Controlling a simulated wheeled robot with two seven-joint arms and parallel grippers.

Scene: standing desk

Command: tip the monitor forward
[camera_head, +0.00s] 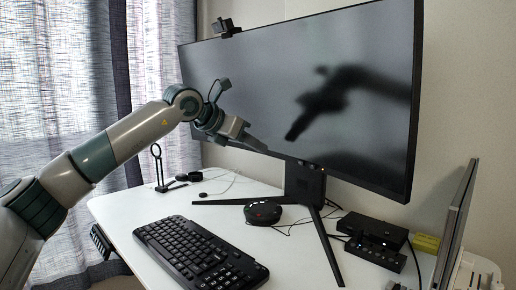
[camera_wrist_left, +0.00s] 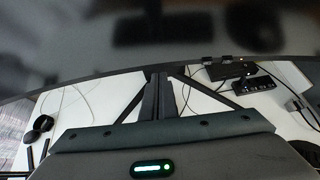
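The monitor (camera_head: 300,75) is a wide black curved screen on a stand (camera_head: 305,182) with spread legs on the white desk. It stands roughly upright, and a dark reflection of my arm shows on it. My left gripper (camera_head: 256,143) is in front of the screen's lower left part, near the bottom edge. I cannot tell whether it touches the screen, or whether its fingers are open. In the left wrist view the monitor's dark lower part (camera_wrist_left: 90,55) fills the top, with the stand below it. My right gripper is not in view.
A black keyboard (camera_head: 200,252) lies at the desk's front. A round black device (camera_head: 263,212) sits by the stand. Black boxes (camera_head: 374,240) with cables and a thin upright panel (camera_head: 454,225) are at right. A webcam (camera_head: 226,27) sits on the monitor's top edge. Curtains hang at left.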

